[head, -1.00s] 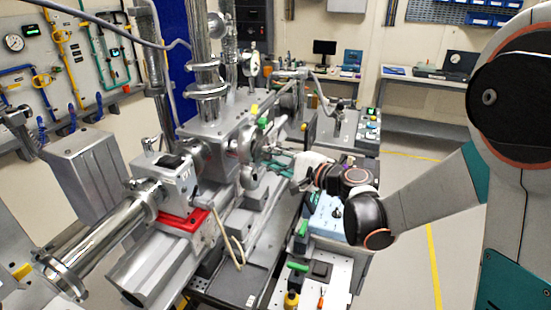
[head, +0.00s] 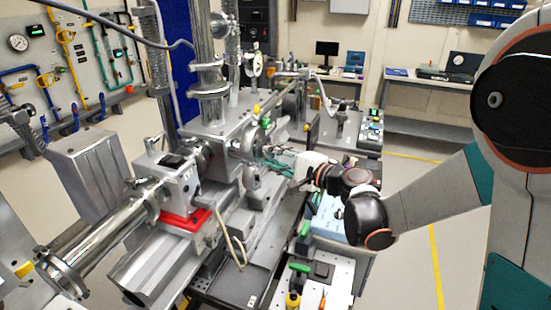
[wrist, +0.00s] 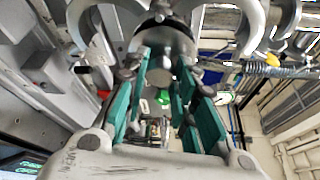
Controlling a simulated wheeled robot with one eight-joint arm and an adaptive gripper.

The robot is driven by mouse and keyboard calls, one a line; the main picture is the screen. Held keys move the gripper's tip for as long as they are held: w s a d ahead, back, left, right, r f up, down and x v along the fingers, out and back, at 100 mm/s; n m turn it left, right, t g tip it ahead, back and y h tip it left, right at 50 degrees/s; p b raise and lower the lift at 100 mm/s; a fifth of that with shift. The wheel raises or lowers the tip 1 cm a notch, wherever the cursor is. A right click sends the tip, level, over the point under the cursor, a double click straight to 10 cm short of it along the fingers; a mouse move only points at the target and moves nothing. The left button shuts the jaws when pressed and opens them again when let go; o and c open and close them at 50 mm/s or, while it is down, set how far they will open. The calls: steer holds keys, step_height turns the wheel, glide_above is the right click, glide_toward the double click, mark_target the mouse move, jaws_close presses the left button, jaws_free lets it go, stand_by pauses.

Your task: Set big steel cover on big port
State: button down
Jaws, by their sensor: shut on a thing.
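My gripper (head: 274,168) is at the side of the grey chamber (head: 218,122) in the head view, its teal fingers pointing left. In the wrist view my gripper (wrist: 163,82) has its teal pads closed around the knob of a round grey steel piece, which looks like the big steel cover (wrist: 172,42). The cover is at the top centre, just beyond the fingertips. In the head view I cannot pick the cover out clearly among the fingers and chamber fittings. The big port is not clearly seen; the cover and fingers may hide it. I cannot tell whether cover and port touch.
A steel beam pipe (head: 100,240) and a red block (head: 186,220) are on the left. A white board with tools (head: 325,285) lies below my arm. A control box (head: 370,130) stands behind.

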stand_by(0.4)
steer(key=c, duration=1.2)
jaws_free()
steer(key=v, duration=1.2)
steer(key=s+d+f+n+g+h+b, duration=0.1)
steer(key=s+d+f+n+h, duration=0.1)
steer(key=s, duration=0.5)
steer(key=s+d+f+n+g+h+b, duration=0.1)
steer(key=s+d+f+n+h, duration=0.2)
steer(key=s+d+n+h, duration=0.2)
steer(key=s+d+f+n+g+h+b, duration=0.2)
steer(key=s+d+n+h, duration=0.2)
steer(key=s, duration=0.7)
steer(key=shift+d+f+h, duration=0.3)
steer(key=shift+d+h, duration=0.15)
steer(key=shift+h, duration=0.25)
